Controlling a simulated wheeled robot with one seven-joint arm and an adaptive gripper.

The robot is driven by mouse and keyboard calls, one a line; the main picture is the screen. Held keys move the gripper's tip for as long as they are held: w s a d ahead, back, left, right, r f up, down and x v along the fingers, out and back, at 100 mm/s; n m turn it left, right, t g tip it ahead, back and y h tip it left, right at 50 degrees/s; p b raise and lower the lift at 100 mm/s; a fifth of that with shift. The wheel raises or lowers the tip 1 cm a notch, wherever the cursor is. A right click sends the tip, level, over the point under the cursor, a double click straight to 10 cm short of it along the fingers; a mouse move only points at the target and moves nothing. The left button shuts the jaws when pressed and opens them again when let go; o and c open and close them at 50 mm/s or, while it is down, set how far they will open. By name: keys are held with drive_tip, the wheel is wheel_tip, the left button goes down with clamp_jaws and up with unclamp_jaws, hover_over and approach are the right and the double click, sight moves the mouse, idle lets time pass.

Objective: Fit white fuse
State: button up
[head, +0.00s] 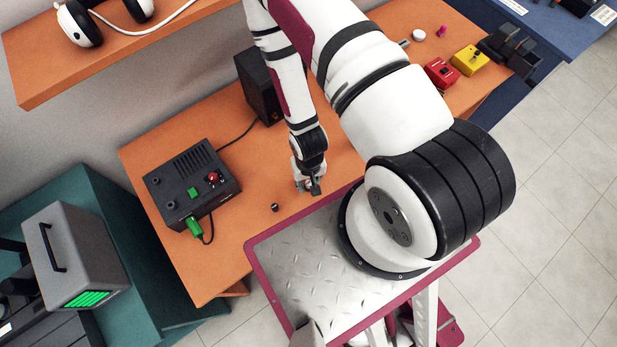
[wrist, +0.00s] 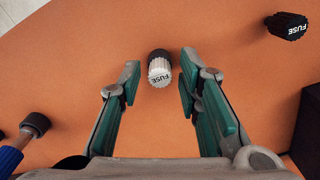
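The white fuse (wrist: 160,70) lies on the orange table in the wrist view. It has a ribbed white body with "FUSE" on it and a dark cap at its far end. My gripper (wrist: 158,84) is open, with its green-padded fingers left and right of the fuse and a gap on each side. In the head view my gripper (head: 308,188) is low over the table; the white fuse cannot be made out there. A black fuse (wrist: 287,25) lies at the upper right of the wrist view. A black device (head: 192,183) with green and red parts stands left of my gripper.
A small dark cylinder (head: 275,207) lies on the orange table (head: 190,268) between gripper and device. A black box (head: 258,88) stands behind. Red (head: 440,72) and yellow (head: 469,60) boxes sit far right. A black-capped part (wrist: 35,124) shows at the wrist view's left.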

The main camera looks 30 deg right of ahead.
sight(309, 183)
clamp_jaws()
drive_tip(key=shift+r, duration=2.1)
